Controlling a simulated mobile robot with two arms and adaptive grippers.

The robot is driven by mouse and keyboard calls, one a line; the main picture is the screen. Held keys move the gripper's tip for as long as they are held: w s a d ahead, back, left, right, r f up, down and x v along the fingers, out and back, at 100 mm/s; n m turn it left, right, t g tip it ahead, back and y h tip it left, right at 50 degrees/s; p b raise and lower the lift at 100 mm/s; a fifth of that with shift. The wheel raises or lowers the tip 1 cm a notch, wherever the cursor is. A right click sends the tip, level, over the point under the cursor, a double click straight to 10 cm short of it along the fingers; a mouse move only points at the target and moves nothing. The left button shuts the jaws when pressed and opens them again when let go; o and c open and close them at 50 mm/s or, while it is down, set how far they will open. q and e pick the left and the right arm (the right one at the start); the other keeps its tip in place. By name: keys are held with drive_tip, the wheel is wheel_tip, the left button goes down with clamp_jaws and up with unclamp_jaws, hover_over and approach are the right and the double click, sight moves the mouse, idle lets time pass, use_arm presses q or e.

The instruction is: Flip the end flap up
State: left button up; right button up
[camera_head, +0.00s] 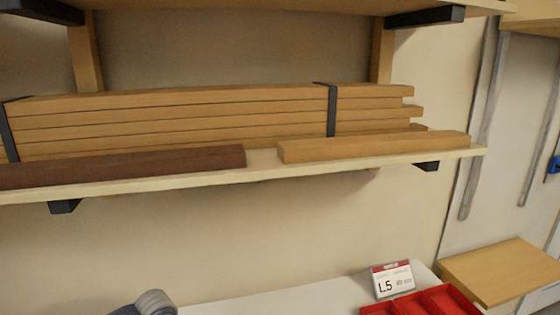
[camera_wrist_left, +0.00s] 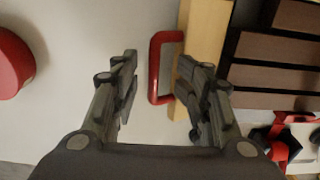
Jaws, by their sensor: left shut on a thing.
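My right gripper is not in view.
In the head view, a shelf (camera_head: 270,167) holding strapped timber (camera_head: 200,115) spans the wall above the bench. A label sign (camera_head: 392,281) and red bins (camera_head: 425,302) stand at the bench's right end. The wrist view shows brown blocks (camera_wrist_left: 275,47) at right and a red round object (camera_wrist_left: 12,62) at left.

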use_arm(q)
drive_tip(key=shift+d+r, duration=0.1)
drive_tip(key=shift+r, duration=0.05)
drive_tip(key=shift+c, duration=1.1)
drive_tip(key=shift+o, duration=1.4)
drive_tip(key=shift+r, duration=0.1)
wheel_tip(320, 180, up, 9)
drive_tip(key=p, duration=0.6)
drive_tip(key=shift+w+p, duration=0.15)
drive_tip(key=shift+p, duration=0.15)
drive_tip(key=shift+d, duration=0.1)
